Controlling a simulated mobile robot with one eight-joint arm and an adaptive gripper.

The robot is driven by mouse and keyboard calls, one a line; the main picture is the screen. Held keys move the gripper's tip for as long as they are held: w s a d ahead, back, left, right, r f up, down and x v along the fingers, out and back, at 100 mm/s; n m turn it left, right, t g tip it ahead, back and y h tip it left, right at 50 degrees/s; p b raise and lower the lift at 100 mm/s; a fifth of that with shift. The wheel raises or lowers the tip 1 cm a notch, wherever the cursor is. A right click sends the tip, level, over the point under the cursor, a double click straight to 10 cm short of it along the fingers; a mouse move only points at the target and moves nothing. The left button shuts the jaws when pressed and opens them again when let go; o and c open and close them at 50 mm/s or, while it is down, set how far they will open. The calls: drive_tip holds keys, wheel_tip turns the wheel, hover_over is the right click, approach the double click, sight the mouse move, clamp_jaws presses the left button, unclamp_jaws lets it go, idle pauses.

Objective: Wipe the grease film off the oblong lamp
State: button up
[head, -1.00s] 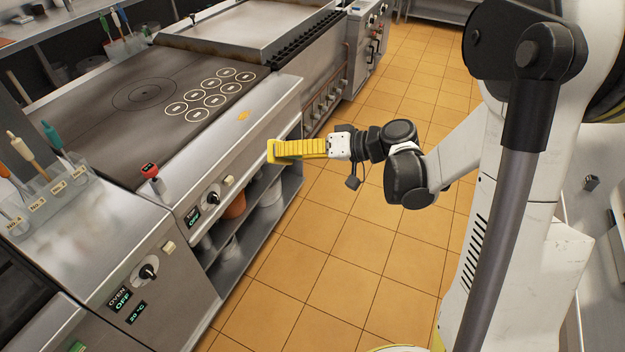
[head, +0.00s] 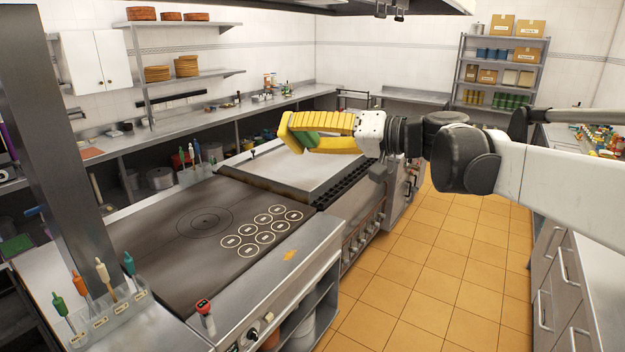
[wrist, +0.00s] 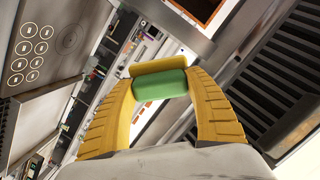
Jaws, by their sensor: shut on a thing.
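My gripper (head: 290,135) has yellow ribbed fingers and is raised above the back part of the cooking line in the head view. In the wrist view the fingers (wrist: 160,100) are shut on a green-and-yellow sponge-like block (wrist: 160,84). The green side faces the wrist camera, and the yellow part lies beyond it. The block is held clear of any surface in the head view. I cannot pick out the oblong lamp or its grease film with certainty. An orange-rimmed dark rectangular panel (wrist: 203,7) is cut off by the top edge of the wrist view.
The hood's edge (head: 385,5) hangs overhead. Dark slats (wrist: 285,80) fill the right of the wrist view. Below are the hotplate (head: 170,235) with ringed marks and a steel lid (head: 265,168). A dark post (head: 55,130) stands at left. The tiled floor (head: 420,270) is clear.

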drive_tip(key=s+d+r+m+t+p, duration=0.15)
drive_tip(key=r+p, duration=0.45)
drive_tip(key=r, duration=1.3)
drive_tip(key=s+r+t+p, duration=0.15)
drive_tip(key=r+p, duration=0.35)
drive_tip(key=r, duration=1.4)
drive_tip(key=shift+f+x, duration=0.1)
drive_tip(key=shift+x, duration=1.4)
drive_tip(key=shift+f+x, duration=0.15)
drive_tip(key=shift+x, duration=1.3)
drive_tip(key=shift+p+x, duration=0.5)
drive_tip(key=shift+x, duration=0.35)
drive_tip(key=shift+s, duration=0.1)
drive_tip(key=shift+s+a, duration=4.35)
drive_tip(key=shift+s, duration=1.15)
drive_tip(key=w+d+p, duration=0.3)
drive_tip(key=w+d, duration=0.5)
drive_tip(key=w, duration=0.3)
drive_tip(key=shift+d, duration=0.35)
